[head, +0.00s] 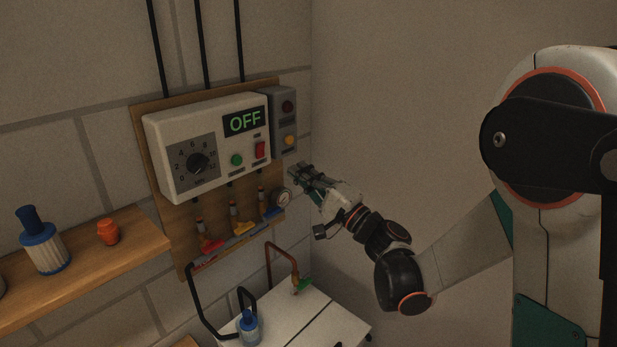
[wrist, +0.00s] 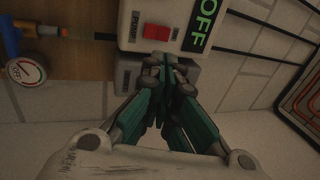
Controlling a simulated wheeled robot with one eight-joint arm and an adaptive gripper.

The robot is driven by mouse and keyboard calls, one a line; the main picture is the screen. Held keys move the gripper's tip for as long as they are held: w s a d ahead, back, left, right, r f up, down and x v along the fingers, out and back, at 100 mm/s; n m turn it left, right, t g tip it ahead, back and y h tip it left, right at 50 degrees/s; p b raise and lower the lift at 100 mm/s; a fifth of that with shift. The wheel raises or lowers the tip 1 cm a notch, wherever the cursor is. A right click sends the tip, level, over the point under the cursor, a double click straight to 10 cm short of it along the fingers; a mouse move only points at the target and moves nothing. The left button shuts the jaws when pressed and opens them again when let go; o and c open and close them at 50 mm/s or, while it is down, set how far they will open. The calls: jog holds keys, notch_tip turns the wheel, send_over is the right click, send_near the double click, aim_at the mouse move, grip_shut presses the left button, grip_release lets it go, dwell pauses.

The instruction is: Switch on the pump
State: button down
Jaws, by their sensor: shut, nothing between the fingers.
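The pump switch is a red rocker (head: 260,150) at the lower right of the white control box (head: 165,130). The box's display (head: 244,121) reads OFF in green. In the wrist view, the red rocker (wrist: 158,33) shows beside a PUMP label, with the OFF display (wrist: 202,22) near it. My gripper (head: 295,170) is shut and empty, to the right of and lower than the rocker in the head view. In the wrist view, its fingertips (wrist: 168,60) appear just below the rocker. I cannot tell how far they are from the panel.
A grey box (head: 280,122) with a dark red lamp and an amber one adjoins the control box. A dial (head: 198,163) and green button (head: 237,160) share the panel. Below are valves (head: 243,224) and a gauge (head: 284,197).

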jog(key=x, duration=0.9)
jog(key=shift+r+p, duration=0.1)
jog(key=shift+p, duration=0.25)
jog(key=shift+w+a+r+g+h+p, duration=0.2)
jog(key=shift+a+g+h+p, duration=0.1)
jog(key=shift+p, duration=0.1)
jog(key=shift+d, duration=0.1)
jog(key=r+b+v, duration=0.1)
jog(key=r+v, duration=0.2)
jog(key=v, duration=1)
jog(key=shift+s+d, duration=0.4)
jog(key=shift+s, duration=0.1)
jog(key=shift+f, duration=0.1)
